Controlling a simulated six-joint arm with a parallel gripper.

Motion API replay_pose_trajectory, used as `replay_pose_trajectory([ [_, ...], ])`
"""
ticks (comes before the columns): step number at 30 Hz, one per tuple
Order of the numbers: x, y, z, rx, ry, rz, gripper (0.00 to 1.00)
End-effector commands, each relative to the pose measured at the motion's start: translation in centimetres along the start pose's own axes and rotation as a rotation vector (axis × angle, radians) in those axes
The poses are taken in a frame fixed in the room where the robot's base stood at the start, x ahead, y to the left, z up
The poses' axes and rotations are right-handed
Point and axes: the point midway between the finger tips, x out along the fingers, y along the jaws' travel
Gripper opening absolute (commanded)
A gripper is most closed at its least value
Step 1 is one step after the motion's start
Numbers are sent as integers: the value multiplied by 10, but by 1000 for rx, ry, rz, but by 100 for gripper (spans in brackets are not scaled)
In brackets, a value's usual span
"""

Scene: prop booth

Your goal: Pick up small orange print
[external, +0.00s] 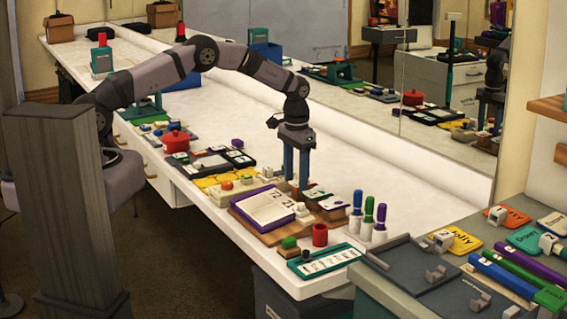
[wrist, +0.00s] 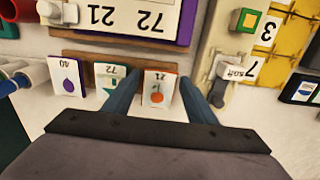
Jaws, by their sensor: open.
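The small orange print (wrist: 158,93) is a white card with an orange fruit and the number 21. In the wrist view it stands in a wooden rack (wrist: 140,71), at the rack's right end. My gripper (wrist: 160,88) is open, with one finger on each side of this card. I cannot tell whether the fingers touch it. In the external view my gripper (external: 297,184) points straight down at the rack, and the orange print cannot be made out there. A teal-marked card (wrist: 110,76) and a plum card (wrist: 67,80) stand to its left.
A purple-edged board (external: 264,207) with numbers lies beside the rack. Blue, green and purple stampers (external: 368,218) and a red cup (external: 320,234) stand nearby.

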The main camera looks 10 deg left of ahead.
Motion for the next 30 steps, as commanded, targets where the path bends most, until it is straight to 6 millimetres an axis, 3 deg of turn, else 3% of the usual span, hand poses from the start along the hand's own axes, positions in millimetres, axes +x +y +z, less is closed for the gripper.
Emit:
replay_pose_trajectory([
  [16,3,0,0,0,0,0,52],
  [17,3,0,0,0,0,0,49],
  [22,3,0,0,0,0,0,10],
  [30,2,0,0,0,0,0,10],
])
